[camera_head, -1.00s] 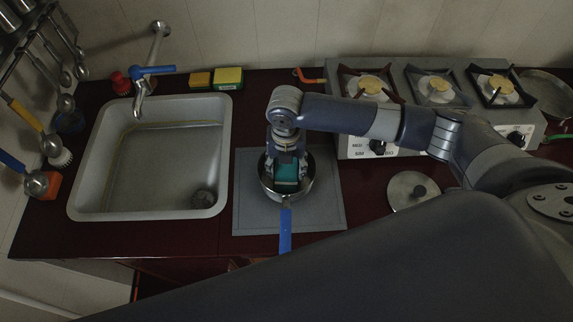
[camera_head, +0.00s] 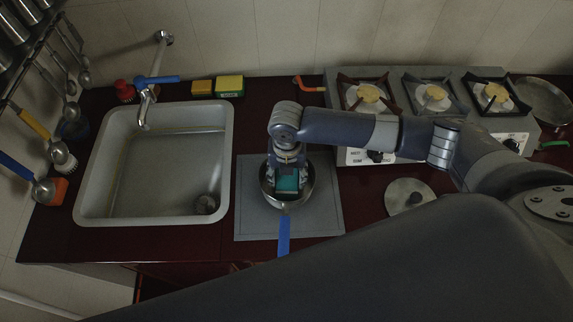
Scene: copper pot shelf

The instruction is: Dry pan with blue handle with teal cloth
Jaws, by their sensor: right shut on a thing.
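The pan with the blue handle (camera_head: 283,235) stands on a grey mat (camera_head: 325,215) on the dark red counter, its handle pointing toward the front edge. The teal cloth (camera_head: 288,182) is inside the pan, between the fingers of my right gripper (camera_head: 287,187). My right gripper points down into the pan and is shut on the cloth. The gripper hides part of the pan's inside and the fingertips. My left gripper is not in view.
A sink (camera_head: 160,165) with a blue-levered faucet (camera_head: 157,79) is to the left. A stove (camera_head: 450,75) stands at the back right, with a lid (camera_head: 402,196) in front. Sponges (camera_head: 229,86) lie behind the sink. Utensils hang at far left.

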